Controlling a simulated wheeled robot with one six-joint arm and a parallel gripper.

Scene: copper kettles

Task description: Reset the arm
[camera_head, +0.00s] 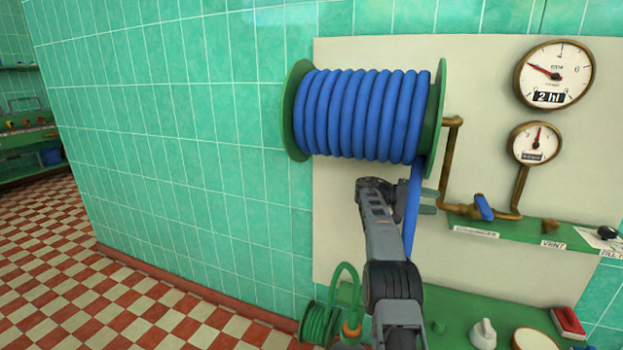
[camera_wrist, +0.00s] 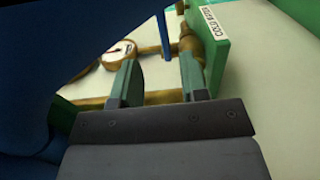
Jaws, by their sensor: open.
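My gripper (camera_head: 430,202) is raised in front of the wall panel, just below the blue hose reel (camera_head: 365,115). Its fingers point right, beside the hanging blue hose end (camera_head: 412,200). In the wrist view my gripper (camera_wrist: 158,75) shows two green fingers standing apart, with nothing between them. A brass pipe (camera_wrist: 150,50) lies beyond the fingertips, and dark blue hose fills the left side close to the camera. I cannot tell whether the gripper touches the hanging hose.
Two gauges (camera_head: 555,75) hang at the upper right. A brass valve with a blue handle (camera_head: 484,207) sits above a labelled green shelf (camera_head: 520,236). A green counter (camera_head: 460,310) holds knobs below. A green hose coil (camera_head: 318,322) is at lower left. The checkered floor (camera_head: 60,260) is open at left.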

